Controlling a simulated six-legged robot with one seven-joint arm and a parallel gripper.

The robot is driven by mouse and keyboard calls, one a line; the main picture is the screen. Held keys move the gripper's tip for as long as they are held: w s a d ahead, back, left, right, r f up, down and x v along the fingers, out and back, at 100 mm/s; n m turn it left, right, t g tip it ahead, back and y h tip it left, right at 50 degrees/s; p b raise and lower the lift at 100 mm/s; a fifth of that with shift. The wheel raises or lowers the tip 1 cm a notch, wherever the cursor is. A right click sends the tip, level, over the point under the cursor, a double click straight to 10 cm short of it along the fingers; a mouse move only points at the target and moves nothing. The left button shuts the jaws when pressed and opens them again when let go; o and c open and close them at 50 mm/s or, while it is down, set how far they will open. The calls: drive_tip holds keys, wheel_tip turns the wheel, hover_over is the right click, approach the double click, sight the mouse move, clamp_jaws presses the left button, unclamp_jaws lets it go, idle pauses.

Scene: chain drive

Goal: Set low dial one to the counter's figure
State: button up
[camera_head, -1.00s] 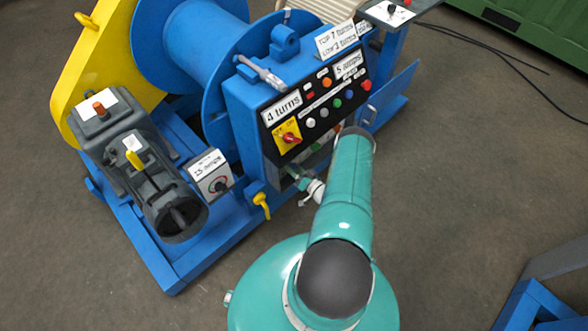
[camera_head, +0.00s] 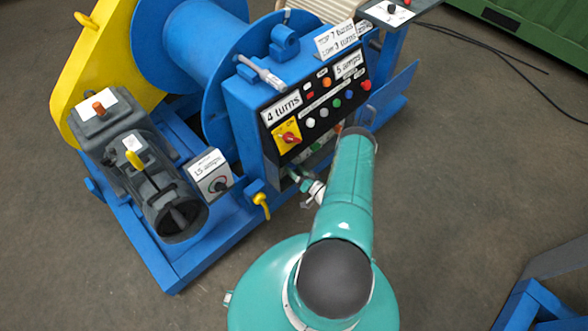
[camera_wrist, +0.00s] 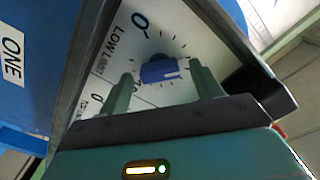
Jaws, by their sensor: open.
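In the wrist view a blue dial knob (camera_wrist: 160,71) sits on a white plate (camera_wrist: 113,70) with tick marks around it. The plate reads "LOW LIMIT", with a "0" near the knob. A white label (camera_wrist: 12,58) reading "ONE" is on the blue panel to the left. My gripper (camera_wrist: 161,75) is open, with one green finger on each side of the knob; I cannot tell whether they touch it. In the head view my gripper (camera_head: 313,190) is at the lower part of the control box (camera_head: 240,108), and the knob is hidden there. A sign (camera_head: 282,107) on the box reads "4 turns".
A red switch on a yellow plate (camera_head: 287,136) and several coloured buttons are on the box's front. A top sign (camera_head: 335,40) mentions top and low turns. A yellow handle (camera_head: 262,204) and a small dial box (camera_head: 211,177) stand left of my gripper.

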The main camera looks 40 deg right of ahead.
drive_tip(key=s, duration=1.2)
drive_tip(key=shift+s+d, duration=0.2)
drive_tip(key=shift+s, duration=0.2)
